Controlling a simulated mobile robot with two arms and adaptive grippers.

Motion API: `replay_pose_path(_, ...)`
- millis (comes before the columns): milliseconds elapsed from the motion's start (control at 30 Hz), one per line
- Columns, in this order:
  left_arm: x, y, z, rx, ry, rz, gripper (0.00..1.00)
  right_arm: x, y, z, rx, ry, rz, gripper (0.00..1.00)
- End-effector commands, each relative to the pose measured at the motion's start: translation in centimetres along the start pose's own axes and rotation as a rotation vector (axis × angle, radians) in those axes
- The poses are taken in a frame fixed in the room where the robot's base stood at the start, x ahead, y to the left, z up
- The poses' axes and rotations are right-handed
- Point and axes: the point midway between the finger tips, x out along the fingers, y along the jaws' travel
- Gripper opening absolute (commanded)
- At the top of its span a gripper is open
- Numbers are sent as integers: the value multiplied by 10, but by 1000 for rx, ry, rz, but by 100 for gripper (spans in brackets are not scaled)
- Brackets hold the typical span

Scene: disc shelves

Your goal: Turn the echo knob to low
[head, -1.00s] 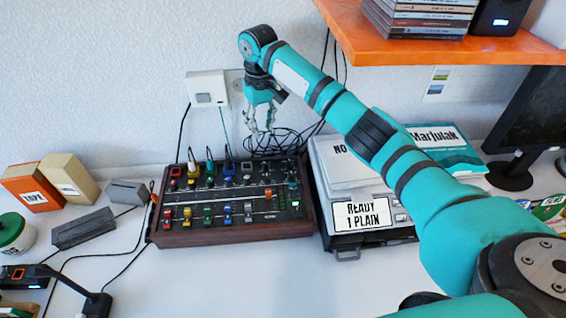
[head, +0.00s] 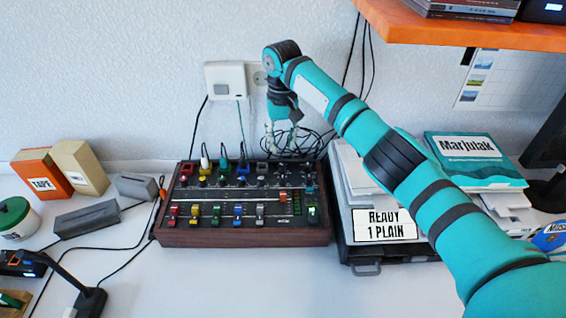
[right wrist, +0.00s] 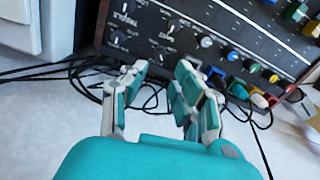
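A dark mixer (head: 220,222) with reddish-brown wooden sides stands on the white desk. Rows of coloured sliders and small knobs cover its panel. In the right wrist view the mixer panel (right wrist: 228,28) is turned around, with small black knobs and white labels at upper left. The labels are too small to read surely, so I cannot tell which knob is echo. My right gripper (head: 283,136) hangs at the mixer's back edge, fingers down. The right gripper also shows in the right wrist view (right wrist: 160,88), its fingers apart with nothing between them. My left gripper is out of view.
Loose black cables (head: 304,141) lie behind the mixer, under the gripper. An orange shelf (head: 440,30) overhangs at upper right. A black stand (head: 91,300) is at front left.

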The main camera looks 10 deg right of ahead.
Motion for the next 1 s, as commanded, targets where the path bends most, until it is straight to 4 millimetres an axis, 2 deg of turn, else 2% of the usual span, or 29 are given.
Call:
replay_pose_path(33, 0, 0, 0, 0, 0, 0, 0, 13, 0, 1, 1, -4, 1, 29)
replay_pose_path(200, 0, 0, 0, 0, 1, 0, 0, 47, 0, 1, 0, -3, 1, 29)
replay_pose_path(400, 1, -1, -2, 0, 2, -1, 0, 73, 0, 0, -1, -2, 0, 29)
replay_pose_path(567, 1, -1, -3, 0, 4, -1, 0, 81, 0, 0, -1, 0, -1, 29)
replay_pose_path(800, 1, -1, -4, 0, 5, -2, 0, 82, 0, 0, -1, 1, -1, 29)
replay_pose_path(867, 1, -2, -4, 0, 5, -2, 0, 82, 0, 0, -1, 1, -1, 24)
replay_pose_path(1000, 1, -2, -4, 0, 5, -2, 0, 82, 0, 0, -1, 0, -1, 6)
